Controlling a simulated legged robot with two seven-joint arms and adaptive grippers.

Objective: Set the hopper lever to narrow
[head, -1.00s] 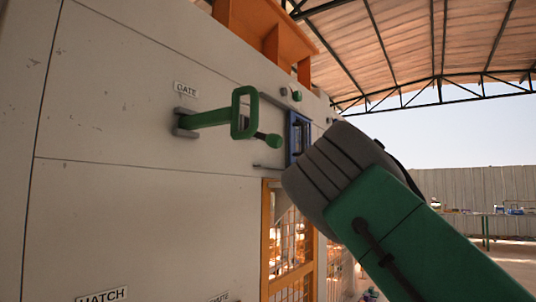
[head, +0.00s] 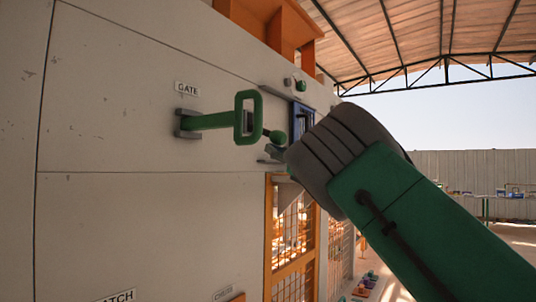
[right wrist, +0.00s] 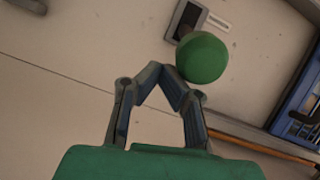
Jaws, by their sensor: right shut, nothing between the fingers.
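A lever with a round green knob (head: 277,137) on a dark shaft sticks out from the pale machine wall, just right of the green loop handle. In the right wrist view the green knob (right wrist: 201,57) is close up, with a dark slotted plate (right wrist: 188,22) and a small unreadable label behind it. My right gripper (head: 275,152) comes in from the right, its fingertips just below the knob. In the right wrist view the gripper (right wrist: 176,88) is shut and empty, its tips right beside the knob; I cannot tell whether they touch. My left gripper is out of view.
The green loop handle (head: 248,117) beside the GATE label (head: 187,88) projects close to the knob. A blue frame (head: 301,120) and orange mesh door (head: 292,235) are farther along the wall. Orange hopper framing (head: 270,25) is above. Open air lies right of the wall.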

